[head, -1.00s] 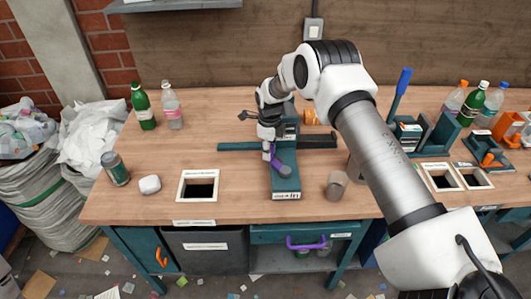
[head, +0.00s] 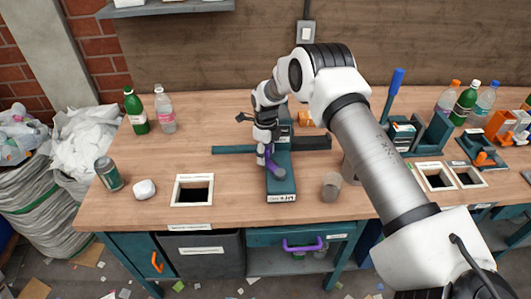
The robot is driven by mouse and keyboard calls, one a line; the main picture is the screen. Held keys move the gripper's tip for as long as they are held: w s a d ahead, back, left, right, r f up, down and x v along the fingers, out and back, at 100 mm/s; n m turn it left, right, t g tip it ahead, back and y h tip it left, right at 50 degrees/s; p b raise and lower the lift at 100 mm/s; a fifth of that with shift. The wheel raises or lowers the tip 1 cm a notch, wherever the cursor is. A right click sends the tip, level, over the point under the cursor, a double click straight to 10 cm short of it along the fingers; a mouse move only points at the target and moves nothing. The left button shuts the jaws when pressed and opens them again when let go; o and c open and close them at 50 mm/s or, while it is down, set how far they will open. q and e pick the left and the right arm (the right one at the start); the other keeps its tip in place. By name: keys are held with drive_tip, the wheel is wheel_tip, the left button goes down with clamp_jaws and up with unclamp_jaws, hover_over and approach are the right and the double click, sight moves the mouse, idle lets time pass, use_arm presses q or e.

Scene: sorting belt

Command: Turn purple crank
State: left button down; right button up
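The purple crank (head: 276,168) is on a teal, bench-mounted device (head: 282,188) near the middle of the workbench, with a label on its front edge. My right arm comes in from the right and bends over the device. My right gripper (head: 263,158) points down at the upper left end of the crank, touching or very close to it. The fingers are small and partly hidden, so their grip on the crank cannot be made out. My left gripper is not in view.
A square bin opening (head: 176,191) lies left of the device. A grey cup (head: 331,187) stands to its right. A teal lever fixture (head: 402,133) stands on the right.

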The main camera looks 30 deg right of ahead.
drive_tip(key=shift+r, duration=0.15)
wheel_tip(320, 180, up, 12)
idle(0.6)
